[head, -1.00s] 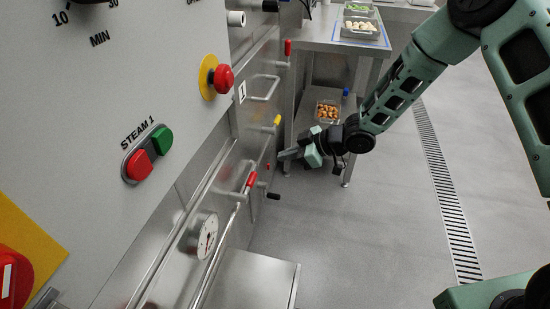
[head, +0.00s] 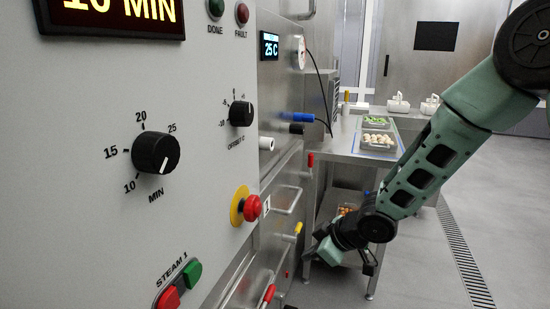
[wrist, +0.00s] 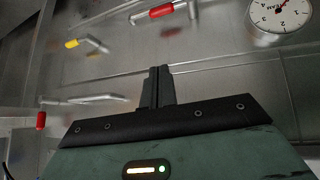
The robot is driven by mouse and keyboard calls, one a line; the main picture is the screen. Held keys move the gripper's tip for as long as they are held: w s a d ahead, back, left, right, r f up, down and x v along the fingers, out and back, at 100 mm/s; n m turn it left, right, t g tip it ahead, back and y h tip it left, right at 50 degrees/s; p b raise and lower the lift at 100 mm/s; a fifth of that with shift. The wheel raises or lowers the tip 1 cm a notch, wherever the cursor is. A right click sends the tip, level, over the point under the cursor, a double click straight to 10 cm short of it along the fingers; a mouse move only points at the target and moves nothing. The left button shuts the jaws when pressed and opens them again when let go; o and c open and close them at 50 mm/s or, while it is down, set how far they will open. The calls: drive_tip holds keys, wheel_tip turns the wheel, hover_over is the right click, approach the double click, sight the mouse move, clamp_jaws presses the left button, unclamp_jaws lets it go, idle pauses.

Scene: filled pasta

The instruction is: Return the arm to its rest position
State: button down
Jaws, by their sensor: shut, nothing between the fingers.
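My arm reaches down from the upper right in the head view. My gripper (head: 318,252) hangs beside the steel machine front, in front of the lower shelf of the side table. In the wrist view my gripper's fingers (wrist: 158,86) are together with nothing between them. The fingers point toward the steel machine front, which has red and yellow handle ends. I cannot tell the exact gap between the fingertips and the steel.
The control panel (head: 90,110) with a timer dial (head: 156,152) and red stop button (head: 252,208) stands close on the left. A steel table (head: 345,148) holds trays of food. A pressure gauge (wrist: 281,14) shows in the wrist view. Open floor lies right.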

drive_tip(key=s+d+r+m+g+h+p, duration=0.1)
drive_tip(key=s+r+h+p, duration=0.1)
drive_tip(key=s+r, duration=0.4)
drive_tip(key=s+d+r+m+g+h+p, duration=0.2)
drive_tip(key=s+r, duration=0.5)
drive_tip(key=s, duration=0.7)
drive_tip(key=s+d+r+m+g+h+p, duration=0.1)
drive_tip(key=s+d+r+p, duration=0.1)
drive_tip(key=s+r, duration=0.4)
drive_tip(key=s+p, duration=0.1)
drive_tip(key=s, duration=0.3)
drive_tip(key=shift+s+r+m+g+h, duration=0.15)
drive_tip(key=shift+s+m+g+h, duration=0.2)
drive_tip(key=shift+m+g+h, duration=0.05)
